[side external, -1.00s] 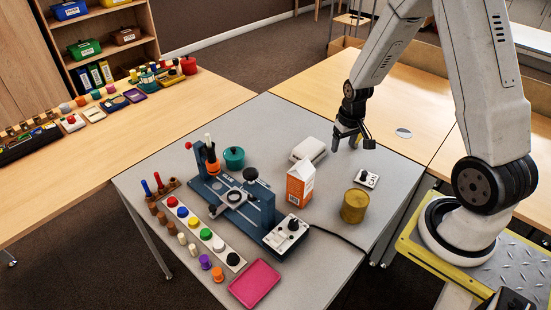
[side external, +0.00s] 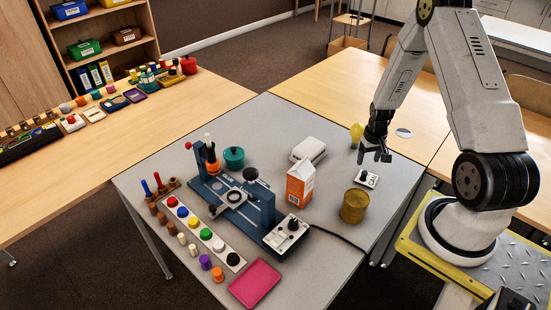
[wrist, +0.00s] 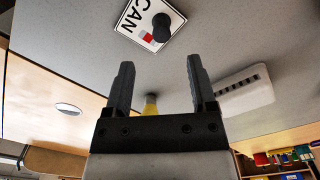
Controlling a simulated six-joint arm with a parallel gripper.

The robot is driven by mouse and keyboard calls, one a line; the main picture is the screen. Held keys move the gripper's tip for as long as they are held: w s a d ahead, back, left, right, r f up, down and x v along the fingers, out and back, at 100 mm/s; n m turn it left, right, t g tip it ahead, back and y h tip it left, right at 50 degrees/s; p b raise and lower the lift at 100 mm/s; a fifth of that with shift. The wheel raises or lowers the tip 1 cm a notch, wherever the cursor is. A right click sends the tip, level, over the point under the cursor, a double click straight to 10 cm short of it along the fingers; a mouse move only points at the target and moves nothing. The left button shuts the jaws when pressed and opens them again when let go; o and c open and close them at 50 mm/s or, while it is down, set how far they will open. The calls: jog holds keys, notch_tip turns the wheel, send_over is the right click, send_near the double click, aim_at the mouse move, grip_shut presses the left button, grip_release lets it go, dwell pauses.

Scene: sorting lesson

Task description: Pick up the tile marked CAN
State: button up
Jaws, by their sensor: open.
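The CAN tile (wrist: 140,26) is a white plate with black letters, a small red patch and a black knob (wrist: 162,27). In the side view the tile (side external: 367,180) lies flat on the grey table behind the gold can. My gripper (side external: 375,158) is just above and behind the tile. In the wrist view my gripper (wrist: 158,75) has its two dark fingers apart with nothing between them. The tile lies beyond the fingertips, near the top edge, and its upper part is cut off there.
A gold can (side external: 354,207) and an orange-white carton (side external: 300,184) stand near the tile. A white box (side external: 308,150) lies to its left. A yellow bulb-shaped thing (side external: 357,132) is behind my gripper. A blue fixture (side external: 240,200) stands further left.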

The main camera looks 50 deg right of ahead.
aim_at(365, 172)
jog(key=shift+f, duration=0.8)
jog(key=shift+f, duration=0.1)
jog(key=shift+a+f, duration=0.2)
jog(key=shift+f, duration=2.3)
grip_shut()
